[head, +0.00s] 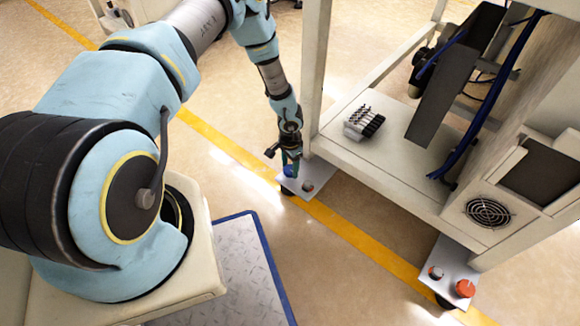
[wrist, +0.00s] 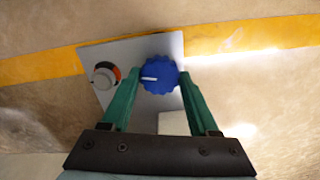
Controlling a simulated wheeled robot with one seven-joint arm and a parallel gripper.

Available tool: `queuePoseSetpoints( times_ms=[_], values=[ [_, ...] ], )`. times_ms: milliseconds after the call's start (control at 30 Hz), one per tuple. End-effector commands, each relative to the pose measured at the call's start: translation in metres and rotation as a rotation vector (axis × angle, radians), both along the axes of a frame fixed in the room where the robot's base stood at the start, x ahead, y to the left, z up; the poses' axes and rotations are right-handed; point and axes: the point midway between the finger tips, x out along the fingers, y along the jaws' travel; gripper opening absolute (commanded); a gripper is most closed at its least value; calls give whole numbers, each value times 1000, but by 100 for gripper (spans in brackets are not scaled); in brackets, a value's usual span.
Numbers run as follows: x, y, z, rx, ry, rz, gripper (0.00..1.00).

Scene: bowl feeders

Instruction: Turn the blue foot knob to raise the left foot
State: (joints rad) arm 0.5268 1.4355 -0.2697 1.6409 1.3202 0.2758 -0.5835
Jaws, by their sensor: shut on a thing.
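The blue foot knob (wrist: 158,75) sits on a grey foot plate (wrist: 104,58) in the wrist view, its white pointer line aimed to the left. My gripper (wrist: 158,82) has its green fingers on both sides of the knob, shut on it. In the head view my gripper (head: 291,165) reaches down at the machine's left foot plate (head: 318,174), and the blue knob (head: 289,171) shows partly beside the fingers. A smaller knob with a grey cap and an orange-red part (wrist: 105,75) is on the same plate, left of the blue knob.
The machine frame (head: 314,80) rises close to my gripper. A right foot plate (head: 447,268) carries a red knob (head: 465,288) and a small grey-topped knob. A yellow floor line (head: 350,229) runs beneath. A blue-edged metal plate (head: 240,265) lies near my base.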

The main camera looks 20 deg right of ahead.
Motion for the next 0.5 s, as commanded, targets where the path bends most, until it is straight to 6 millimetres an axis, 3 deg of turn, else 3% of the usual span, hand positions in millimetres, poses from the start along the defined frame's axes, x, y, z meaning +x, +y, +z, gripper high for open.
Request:
queuePoseSetpoints(
  times_ms=[233,500],
  values=[
    [0,0,1,2,-1,-36,5],
    [0,0,1,1,-2,-219,5]
  ],
)
